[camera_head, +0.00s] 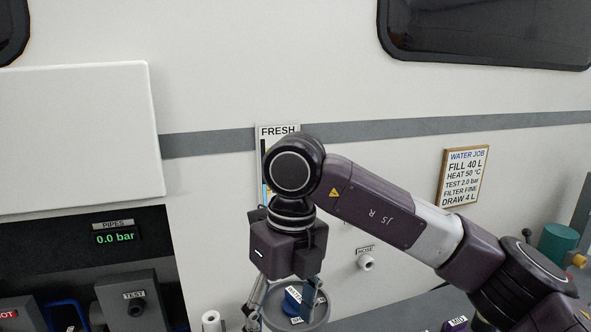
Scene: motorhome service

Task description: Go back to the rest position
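My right arm comes in from the right, and its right gripper (284,308) points down at the bottom middle of the head view. Its two fingers stand apart, one on each side of a small blue part with a white label (294,296) on a round grey piece (312,315). I cannot tell whether the fingers touch either one. My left gripper is not in view.
The white motorhome wall (330,70) fills the background. An open service bay with a 0.0 bar PIPES display (115,238) and a TEST box (134,305) is at left. A HOSE fitting (366,263), WATER JOB board (464,176) and green cylinder (556,243) are at right.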

